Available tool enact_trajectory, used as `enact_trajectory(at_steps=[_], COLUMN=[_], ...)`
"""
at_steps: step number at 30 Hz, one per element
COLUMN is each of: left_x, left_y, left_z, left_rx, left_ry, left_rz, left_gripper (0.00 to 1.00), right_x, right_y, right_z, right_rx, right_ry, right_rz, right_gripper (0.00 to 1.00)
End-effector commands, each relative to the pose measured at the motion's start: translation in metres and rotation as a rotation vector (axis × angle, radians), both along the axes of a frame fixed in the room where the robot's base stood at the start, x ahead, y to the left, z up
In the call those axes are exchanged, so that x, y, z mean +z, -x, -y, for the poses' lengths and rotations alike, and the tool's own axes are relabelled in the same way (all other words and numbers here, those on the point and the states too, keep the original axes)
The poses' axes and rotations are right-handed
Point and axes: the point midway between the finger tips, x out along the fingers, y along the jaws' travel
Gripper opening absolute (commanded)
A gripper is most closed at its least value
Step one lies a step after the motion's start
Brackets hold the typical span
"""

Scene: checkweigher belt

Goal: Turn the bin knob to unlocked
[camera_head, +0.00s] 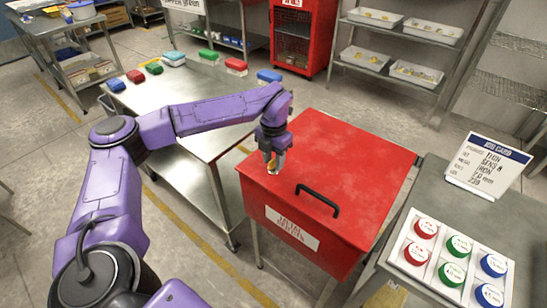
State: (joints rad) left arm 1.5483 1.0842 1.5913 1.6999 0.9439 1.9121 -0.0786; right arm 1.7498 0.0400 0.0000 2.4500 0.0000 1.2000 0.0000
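The red bin (345,180) stands right of centre, with its flat lid shut. A black handle (318,200) lies on the lid near the front, and a white label (292,229) is on the front face. My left gripper (272,168) points down at the bin's left top edge. Something small and yellowish shows at its fingertips, too small to make out. I cannot tell whether the fingers are shut on it. No knob shows clearly; the gripper may hide it. My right gripper is not in view.
A steel table (190,98) with several coloured blocks stands behind my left arm. A grey table at right holds a tray of red, green and blue round pieces (450,262) and a sign card (487,165). A red cabinet (303,35) and shelves stand behind.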

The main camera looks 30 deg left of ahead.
Motion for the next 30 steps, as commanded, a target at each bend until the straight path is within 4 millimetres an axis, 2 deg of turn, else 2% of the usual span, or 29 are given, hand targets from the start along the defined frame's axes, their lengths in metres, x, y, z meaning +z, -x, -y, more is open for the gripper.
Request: enact_trajectory(at_steps=[3, 5, 6, 7, 20, 30], left_x=[0.000, 0.000, 0.000, 0.000, -0.002, -0.004], left_y=[0.000, 0.000, 0.000, 0.000, 0.001, 0.001], left_z=[0.000, 0.000, 0.000, 0.000, 0.000, 0.000], left_rx=[0.000, 0.000, 0.000, 0.000, 0.036, 0.259], left_ry=[0.000, 0.000, 0.000, 0.000, 0.000, -0.002], left_rz=[0.000, 0.000, -0.001, -0.001, -0.004, -0.004], left_gripper=[0.37, 0.18, 0.05, 0.00, 0.00, 0.00], right_x=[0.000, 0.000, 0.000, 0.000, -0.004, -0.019], right_y=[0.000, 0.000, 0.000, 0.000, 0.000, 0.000], right_z=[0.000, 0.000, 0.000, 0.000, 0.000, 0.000], right_rx=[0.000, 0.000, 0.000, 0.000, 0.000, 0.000], right_ry=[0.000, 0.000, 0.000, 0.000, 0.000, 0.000], right_rz=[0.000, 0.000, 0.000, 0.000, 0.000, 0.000], right_gripper=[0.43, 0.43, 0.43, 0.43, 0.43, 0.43])
